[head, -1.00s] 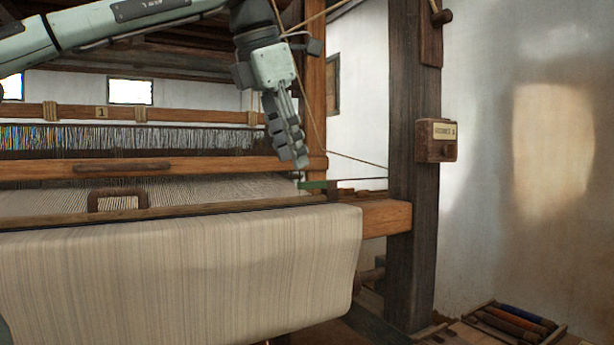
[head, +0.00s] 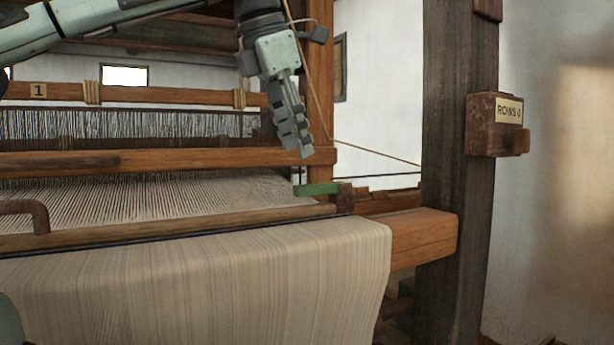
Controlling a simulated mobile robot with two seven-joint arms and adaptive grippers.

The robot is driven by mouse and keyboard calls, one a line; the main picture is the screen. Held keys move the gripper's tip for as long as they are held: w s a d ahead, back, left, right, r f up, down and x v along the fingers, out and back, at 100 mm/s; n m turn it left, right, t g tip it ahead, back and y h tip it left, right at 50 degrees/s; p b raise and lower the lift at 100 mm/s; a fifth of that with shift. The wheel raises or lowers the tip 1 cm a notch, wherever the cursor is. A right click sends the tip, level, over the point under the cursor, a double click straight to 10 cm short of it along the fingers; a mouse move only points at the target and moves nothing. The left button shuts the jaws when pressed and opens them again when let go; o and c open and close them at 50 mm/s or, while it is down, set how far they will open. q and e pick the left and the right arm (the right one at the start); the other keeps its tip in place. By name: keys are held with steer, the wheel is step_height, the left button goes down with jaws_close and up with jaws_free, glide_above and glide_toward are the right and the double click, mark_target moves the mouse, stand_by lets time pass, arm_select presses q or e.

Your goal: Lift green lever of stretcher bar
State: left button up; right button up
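The green lever (head: 317,189) lies flat near the right edge of the warp, beside a dark wooden block. The long wooden bar (head: 180,228) running across the cloth ends close to it and looks like the stretcher bar. My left gripper (head: 303,150) hangs fingers down in front of the right end of the loom's wooden beam. Its fingertips are a little above and left of the lever, apart from it in the picture. The fingers show edge-on, so I cannot tell whether they are open. My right gripper is not in view.
Woven cloth (head: 200,285) drapes over the front. A thick dark post (head: 455,200) with a "ROWS 0" box (head: 494,124) stands to the right. A beam (head: 420,237) joins the post. A taut cord (head: 375,152) runs behind the lever. A brown handle (head: 28,208) is at left.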

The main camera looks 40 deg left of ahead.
mark_target(306, 186)
arm_select(q)
steer(key=x, duration=0.7)
steer(key=shift+f, duration=0.3)
steer(key=shift+c, duration=0.5)
jaws_close()
